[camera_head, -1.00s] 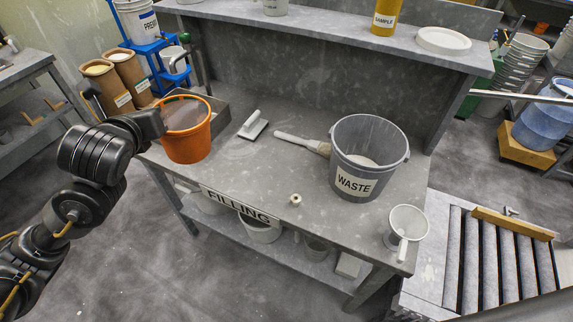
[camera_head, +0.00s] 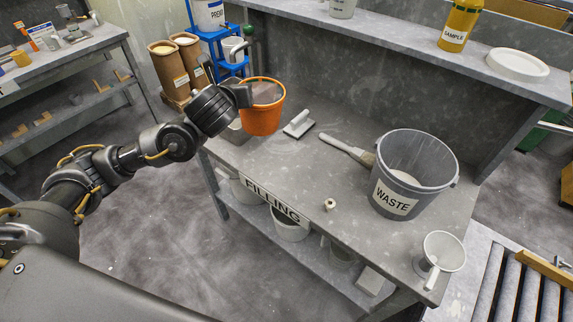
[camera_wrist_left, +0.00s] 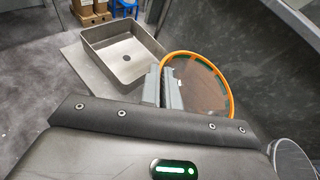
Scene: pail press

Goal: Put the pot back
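The orange pot (camera_head: 261,112) is at the left end of the filling bench, greyish-brown inside. My left arm reaches it from the left. My left gripper (camera_head: 243,95) is at the pot's left rim. In the left wrist view, the grey fingers (camera_wrist_left: 165,87) straddle the rim wall of the orange pot (camera_wrist_left: 228,85), closed on it. I cannot tell whether the pot's base touches the bench. A shallow grey metal tray (camera_wrist_left: 122,50) lies beside the pot; in the head view the pot and arm partly hide it. My right gripper is not in view.
On the bench (camera_head: 290,160) are a float trowel (camera_head: 298,124), a brush (camera_head: 345,148), a small spool (camera_head: 330,204), the grey WASTE bucket (camera_head: 412,175) and a white jug (camera_head: 440,255). A blue stand (camera_head: 232,70) with white vessels is behind left. A raised shelf (camera_head: 400,45) runs along the back.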

